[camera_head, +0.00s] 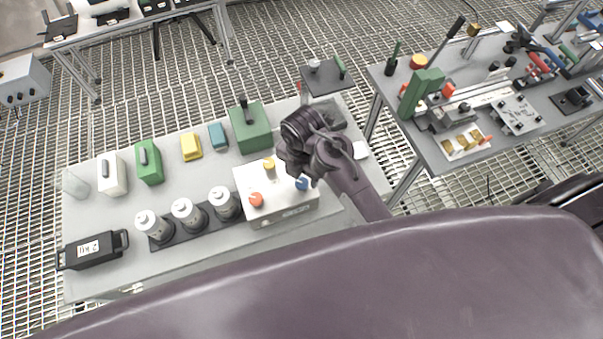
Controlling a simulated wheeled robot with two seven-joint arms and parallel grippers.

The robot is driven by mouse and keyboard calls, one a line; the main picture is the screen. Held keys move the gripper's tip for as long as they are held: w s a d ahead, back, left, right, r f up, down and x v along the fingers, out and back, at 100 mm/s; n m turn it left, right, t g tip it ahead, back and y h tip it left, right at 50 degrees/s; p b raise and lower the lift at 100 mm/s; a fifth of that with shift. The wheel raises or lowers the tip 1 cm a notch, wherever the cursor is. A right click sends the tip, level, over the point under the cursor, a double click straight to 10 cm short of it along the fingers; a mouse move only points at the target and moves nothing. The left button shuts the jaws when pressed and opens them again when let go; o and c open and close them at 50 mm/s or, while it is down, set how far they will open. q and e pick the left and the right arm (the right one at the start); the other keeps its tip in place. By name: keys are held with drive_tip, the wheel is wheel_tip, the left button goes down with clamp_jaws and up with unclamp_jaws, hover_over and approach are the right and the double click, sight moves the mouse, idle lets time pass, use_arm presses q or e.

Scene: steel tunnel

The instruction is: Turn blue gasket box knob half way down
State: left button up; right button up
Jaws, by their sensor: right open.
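The gasket box (283,213) is a white box on the grey table, with a yellow knob (268,164), an orange-red knob (256,199) and a blue knob (302,184) on its top. My right gripper (305,175) is dark and hangs over the right part of the box, its fingertips close to the blue knob. It is open; I cannot tell whether a finger touches the knob. The gripper and its arm hide the back right part of the box. My left gripper is not in view.
Several grey-white cylinders (187,214) stand on a dark strip left of the box. A green box (250,128) stands behind it. A black case (93,249) lies at the front left. A second table (440,160) with tools stands at the right.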

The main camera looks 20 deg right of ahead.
sight(302, 182)
wheel_tip(302, 182, down, 2)
drive_tip(key=shift+f, duration=0.25)
drive_tip(key=shift+w+f+p, duration=0.25)
drive_tip(key=shift+f+p, duration=0.05)
drive_tip(key=shift+f, duration=0.5)
drive_tip(key=c, duration=1)
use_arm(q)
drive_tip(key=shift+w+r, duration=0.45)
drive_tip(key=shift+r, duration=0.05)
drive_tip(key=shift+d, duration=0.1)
use_arm(e)
drive_tip(key=shift+m, duration=0.3)
